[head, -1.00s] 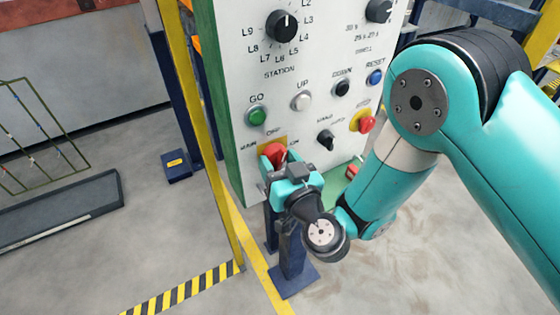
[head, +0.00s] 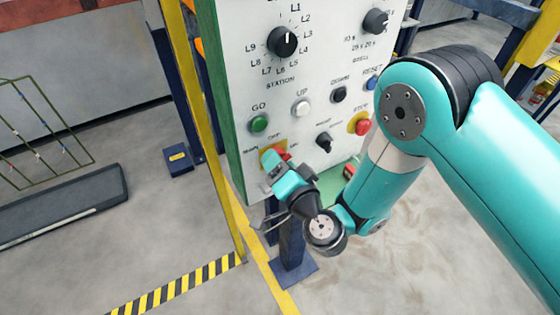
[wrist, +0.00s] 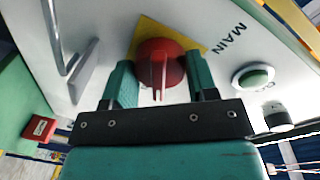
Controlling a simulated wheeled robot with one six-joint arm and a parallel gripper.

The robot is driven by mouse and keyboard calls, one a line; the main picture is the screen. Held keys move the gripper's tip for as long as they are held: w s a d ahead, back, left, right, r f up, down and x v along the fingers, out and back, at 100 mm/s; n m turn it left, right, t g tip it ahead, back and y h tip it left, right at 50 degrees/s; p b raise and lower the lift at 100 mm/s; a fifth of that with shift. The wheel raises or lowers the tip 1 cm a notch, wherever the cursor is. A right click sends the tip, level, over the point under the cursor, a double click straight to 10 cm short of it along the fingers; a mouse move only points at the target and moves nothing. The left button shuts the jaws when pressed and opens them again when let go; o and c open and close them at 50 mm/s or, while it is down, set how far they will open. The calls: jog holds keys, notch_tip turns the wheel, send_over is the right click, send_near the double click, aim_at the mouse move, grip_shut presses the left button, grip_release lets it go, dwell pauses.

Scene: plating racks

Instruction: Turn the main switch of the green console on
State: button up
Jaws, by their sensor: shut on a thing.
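The console (head: 228,120) has a white front panel and green sides. Its main switch (wrist: 160,66) is a red rotary knob on a yellow plate, labelled MAIN, at the panel's lower left. In the wrist view my gripper (wrist: 162,86) has one teal finger on each side of the red knob and is shut on it. In the head view my gripper (head: 276,167) covers most of the knob; only a bit of red and the yellow plate (head: 268,155) show. The handle's exact pointing against OFF and ON is hard to read.
Above the main switch are a green GO button (head: 259,124) and a white UP button (head: 301,108). A black selector (head: 324,142) and a red stop button (head: 359,124) sit to the right. A yellow post (head: 205,120) stands close at the console's left.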

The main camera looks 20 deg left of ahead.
jog(key=m, duration=0.4)
jog(key=shift+m, duration=0.3)
jog(key=shift+d+g+b, duration=0.1)
jog(key=shift+g+b, duration=0.2)
jog(key=o, duration=0.9)
